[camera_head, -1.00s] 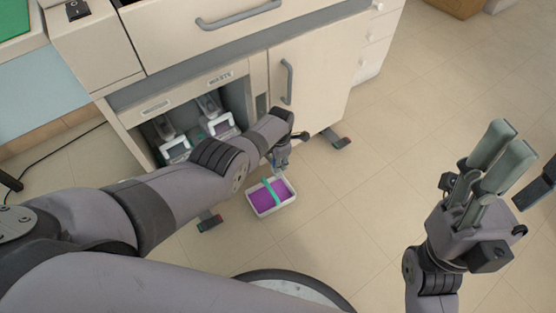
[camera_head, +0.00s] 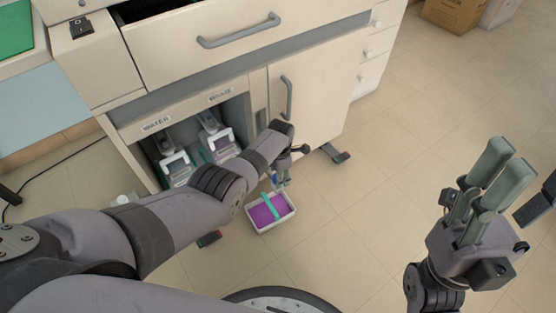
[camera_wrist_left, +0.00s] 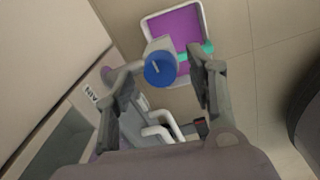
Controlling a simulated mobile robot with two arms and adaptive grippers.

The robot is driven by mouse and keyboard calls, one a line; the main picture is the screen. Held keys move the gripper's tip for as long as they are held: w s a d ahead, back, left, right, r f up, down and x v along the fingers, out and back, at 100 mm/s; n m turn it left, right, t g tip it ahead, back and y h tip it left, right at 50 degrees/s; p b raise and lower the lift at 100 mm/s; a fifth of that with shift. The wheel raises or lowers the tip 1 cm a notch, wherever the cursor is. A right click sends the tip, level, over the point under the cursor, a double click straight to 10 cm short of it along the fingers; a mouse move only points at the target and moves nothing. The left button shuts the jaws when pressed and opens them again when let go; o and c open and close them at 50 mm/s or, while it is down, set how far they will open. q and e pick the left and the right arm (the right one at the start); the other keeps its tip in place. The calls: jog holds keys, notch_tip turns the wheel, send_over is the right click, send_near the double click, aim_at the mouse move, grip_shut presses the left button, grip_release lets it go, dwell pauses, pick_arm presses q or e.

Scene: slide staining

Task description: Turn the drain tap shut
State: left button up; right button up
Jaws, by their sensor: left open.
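The drain tap has a round blue knob (camera_wrist_left: 158,70) with a pale mark on its face, in the left wrist view. My left gripper (camera_wrist_left: 166,80) is open, with one finger on each side of the knob; I cannot tell whether either touches it. In the head view my left gripper (camera_head: 283,176) is low by the cabinet front, mostly hidden by its own wrist. A white tray (camera_head: 288,217) with purple liquid and a teal strip across it sits on the floor below; the tray also shows in the wrist view (camera_wrist_left: 146,29). My right gripper (camera_head: 510,167) is raised at the right and empty.
A drawer (camera_head: 255,40) above is slightly open. A cable lies on the floor at left. A cardboard box (camera_head: 455,14) stands at the back.

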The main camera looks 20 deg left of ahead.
pick_arm(q)
notch_tip(320, 180, up, 11)
jog(key=shift+s, duration=0.35)
jog(key=shift+d+f, duration=0.1)
dwell(0.5)
